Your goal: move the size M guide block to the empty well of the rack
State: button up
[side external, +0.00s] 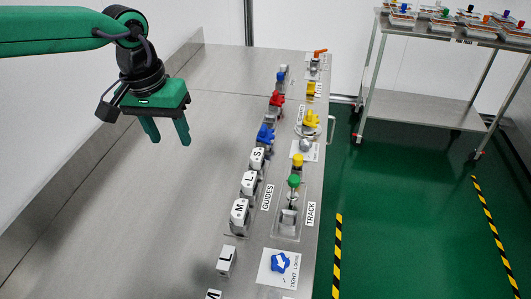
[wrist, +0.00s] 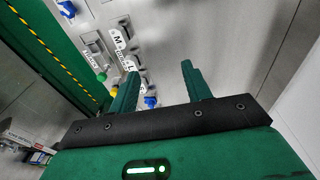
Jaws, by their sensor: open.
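The size M guide block (side external: 239,214) is a white block marked M. The rack's empty well cannot be made out clearly. My gripper (side external: 170,142) is open and empty, raised above the bench to the left of and behind the M block. In the wrist view its two fingers (wrist: 160,72) are spread with nothing between them.
The TRACK fixture (side external: 288,218), with green and yellow knobs, lies right of the guides. Red (side external: 276,103) and blue (side external: 265,135) parts stand behind. The bench's left side is clear.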

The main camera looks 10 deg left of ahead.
jog(key=s+a+r+t, duration=0.1)
jog(key=s+a+r, duration=0.3)
jog(key=a, duration=0.5)
jog(key=s+a+f+t, duration=0.2)
jog(key=s+a+t, duration=0.1)
jog(key=s+a, duration=1.2)
jog(key=shift+s+a+f+y, duration=0.25)
jog(key=shift+s+f+y, duration=0.1)
jog(key=shift+s, duration=0.5)
